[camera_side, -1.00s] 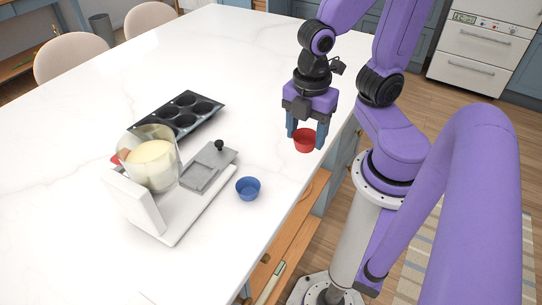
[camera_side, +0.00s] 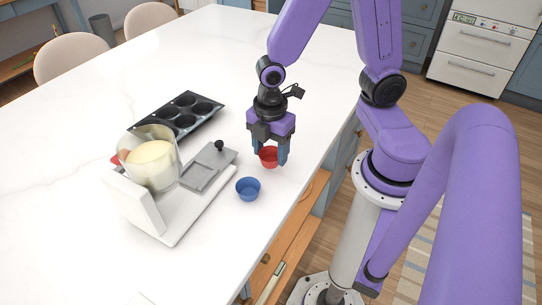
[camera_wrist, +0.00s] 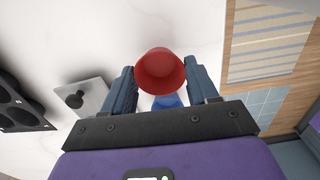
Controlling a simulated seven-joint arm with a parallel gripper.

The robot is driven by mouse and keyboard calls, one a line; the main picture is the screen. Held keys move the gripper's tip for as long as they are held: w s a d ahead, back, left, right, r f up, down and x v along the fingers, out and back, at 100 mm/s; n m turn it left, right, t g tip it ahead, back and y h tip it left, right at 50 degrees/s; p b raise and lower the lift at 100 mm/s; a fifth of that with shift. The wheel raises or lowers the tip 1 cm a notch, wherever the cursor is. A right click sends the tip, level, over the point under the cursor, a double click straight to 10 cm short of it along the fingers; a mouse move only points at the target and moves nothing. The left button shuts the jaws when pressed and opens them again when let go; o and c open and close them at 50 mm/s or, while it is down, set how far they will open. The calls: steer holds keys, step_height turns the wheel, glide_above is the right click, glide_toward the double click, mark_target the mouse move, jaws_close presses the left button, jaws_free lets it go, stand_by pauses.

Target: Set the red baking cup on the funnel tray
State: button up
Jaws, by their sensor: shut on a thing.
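The red baking cup (camera_side: 269,154) is between the fingers of my gripper (camera_side: 268,159), which is shut on it. The wrist view shows the cup (camera_wrist: 160,68) between the two blue-grey fingers. In the side view it appears held above the white counter, to the right of a white device (camera_side: 205,207). That device carries a clear funnel-like hopper (camera_side: 150,158) with pale yellow contents and a flat grey tray (camera_side: 198,177) beside it. I take this grey tray for the funnel tray; nothing stands on its recessed part.
A blue cup (camera_side: 248,189) stands on the counter between the device and the counter edge, close to my gripper. A black knob (camera_side: 219,145) rises at the tray's far end. A dark muffin tin (camera_side: 152,122) lies behind. The far counter is clear.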

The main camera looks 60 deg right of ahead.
mark_target(271, 158)
steer(key=shift+f, duration=1.25)
steer(key=shift+s+f, duration=0.1)
steer(key=shift+f, duration=0.1)
steer(key=o, duration=1)
steer(key=shift+o, duration=0.2)
steer(key=shift+r, duration=0.1)
step_height(271, 158, up, 17)
steer(key=shift+s+a, duration=0.15)
steer(key=shift+s, duration=0.15)
steer(key=shift+o, duration=0.3)
steer(key=s+f+m, duration=0.4)
steer(key=s+m, duration=0.1)
steer(key=s, duration=0.4)
steer(key=shift+d+f, duration=0.25)
steer(key=shift+d, duration=0.1)
